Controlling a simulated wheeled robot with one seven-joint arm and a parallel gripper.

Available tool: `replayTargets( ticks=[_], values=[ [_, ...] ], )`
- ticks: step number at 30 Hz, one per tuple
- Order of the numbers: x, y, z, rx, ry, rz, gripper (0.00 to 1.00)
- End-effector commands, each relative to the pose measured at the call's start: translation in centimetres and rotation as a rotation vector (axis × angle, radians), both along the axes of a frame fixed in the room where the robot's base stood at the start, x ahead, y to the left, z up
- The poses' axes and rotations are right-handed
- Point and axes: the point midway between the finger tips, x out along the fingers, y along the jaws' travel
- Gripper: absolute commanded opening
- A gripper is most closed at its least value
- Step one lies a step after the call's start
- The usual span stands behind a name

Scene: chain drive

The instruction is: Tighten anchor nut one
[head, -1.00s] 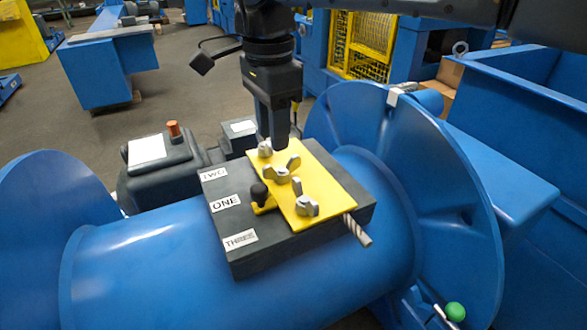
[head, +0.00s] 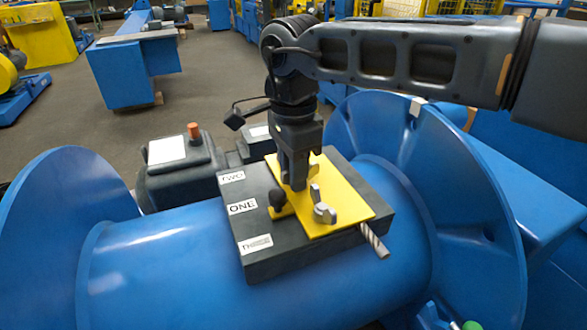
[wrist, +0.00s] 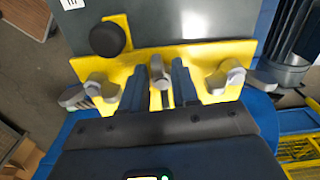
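The yellow plate (head: 345,205) lies on a dark block with labels TWO, ONE (head: 242,206) and THREE. My gripper (head: 297,186) points down over the plate's middle, level with the ONE label, and hides the middle wing nut in the head view. In the wrist view, that silver nut (wrist: 158,74) stands between my two fingers (wrist: 158,88), which are spread with a small gap on each side. The near wing nut (head: 323,208), beside THREE, is clear of my gripper. The wrist view also shows wing nuts at the plate's left (wrist: 100,86) and right (wrist: 226,76).
A black knob (head: 278,198) on a yellow bracket stands close to my gripper, left of it. A steel rope end (head: 374,242) sticks out at the block's right. The large blue drum flange (head: 450,190) rises to the right. A dark motor (head: 180,175) sits behind.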

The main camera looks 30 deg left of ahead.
Motion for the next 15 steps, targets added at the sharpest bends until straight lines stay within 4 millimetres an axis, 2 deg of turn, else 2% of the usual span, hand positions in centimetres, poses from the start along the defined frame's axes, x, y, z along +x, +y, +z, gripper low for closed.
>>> replayTargets(
  ticks=[1, 9, 15],
  values=[
    [-0.01, -0.01, 0.0, -0.001, 0.001, 0.0, 0.24],
    [-0.01, -0.02, 0.01, -0.001, 0.001, 0.0, 0.0],
    [0.03, 0.06, 0.22, 0.0, 0.001, -0.054, 0.0]
  ],
)
